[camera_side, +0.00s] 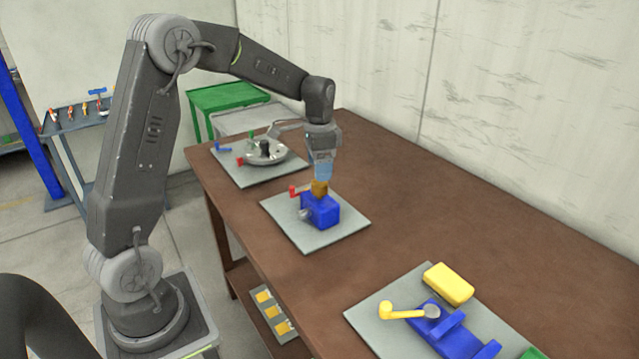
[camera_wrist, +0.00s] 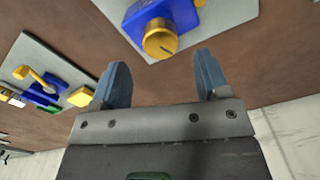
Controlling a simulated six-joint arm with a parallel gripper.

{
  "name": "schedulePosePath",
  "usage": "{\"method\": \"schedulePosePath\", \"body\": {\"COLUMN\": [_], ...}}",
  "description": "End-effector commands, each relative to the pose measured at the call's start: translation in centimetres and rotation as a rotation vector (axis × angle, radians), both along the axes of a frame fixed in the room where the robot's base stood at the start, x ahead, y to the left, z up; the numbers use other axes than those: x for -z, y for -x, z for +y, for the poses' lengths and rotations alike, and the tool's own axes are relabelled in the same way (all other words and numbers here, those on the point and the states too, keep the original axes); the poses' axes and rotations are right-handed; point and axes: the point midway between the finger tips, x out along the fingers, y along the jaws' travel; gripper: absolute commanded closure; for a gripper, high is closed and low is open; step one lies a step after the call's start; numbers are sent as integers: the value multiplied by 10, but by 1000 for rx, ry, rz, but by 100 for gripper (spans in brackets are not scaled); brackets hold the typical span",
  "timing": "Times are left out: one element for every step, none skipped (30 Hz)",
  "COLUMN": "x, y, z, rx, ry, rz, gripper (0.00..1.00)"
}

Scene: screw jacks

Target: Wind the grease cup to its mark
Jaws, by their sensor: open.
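The grease cup (camera_side: 319,187) is a gold-brown round cap on top of a blue block (camera_side: 323,212), which stands on a grey plate. In the wrist view the cup (camera_wrist: 160,40) shows its round end with a dark line across part of it. My gripper (camera_side: 321,176) is just above the cup in the side view, pointing down. In the wrist view its two blue fingers (camera_wrist: 162,61) are apart, with the cup ahead of and between their tips, not clasped. Whether the fingertips overlap the cup's height is hard to tell.
A red handle (camera_side: 296,191) sticks out beside the cup. A round grey flanged fixture (camera_side: 268,152) with coloured handles stands on a plate behind. A blue and yellow jack assembly (camera_side: 440,320) lies at the front right. The brown table (camera_side: 430,225) is bare between the plates.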

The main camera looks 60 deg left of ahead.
Motion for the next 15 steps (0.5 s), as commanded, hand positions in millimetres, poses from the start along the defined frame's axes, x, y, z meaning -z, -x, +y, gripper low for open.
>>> {"method": "schedulePosePath", "body": {"x": [11, 17, 24, 28, 32, 38, 41, 44, 48, 49, 51, 53, 54, 54, 55], "y": [0, 0, 1, 1, 0, 0, 0, 0, 0, 0, 0, 0, 0, 0, 0], "z": [0, 0, 0, 0, 0, 0, 0, 0, 0, 0, 0, 0, 0, 0, 0], "rx": [0, 0, 0, 0, 0, -1, -1, -1, -1, -1, -1, -1, -1, -1, -1], "ry": [2, 2, 1, 2, 1, 1, 0, 1, 1, 1, 0, 0, 0, 0, 0], "rz": [4, 4, 5, 4, 3, 3, 2, 3, 3, 1, 1, 0, 0, 0, 0], "gripper": [31, 31, 31, 31, 31, 31, 31, 31, 31, 31, 31, 31, 31, 31, 31]}}
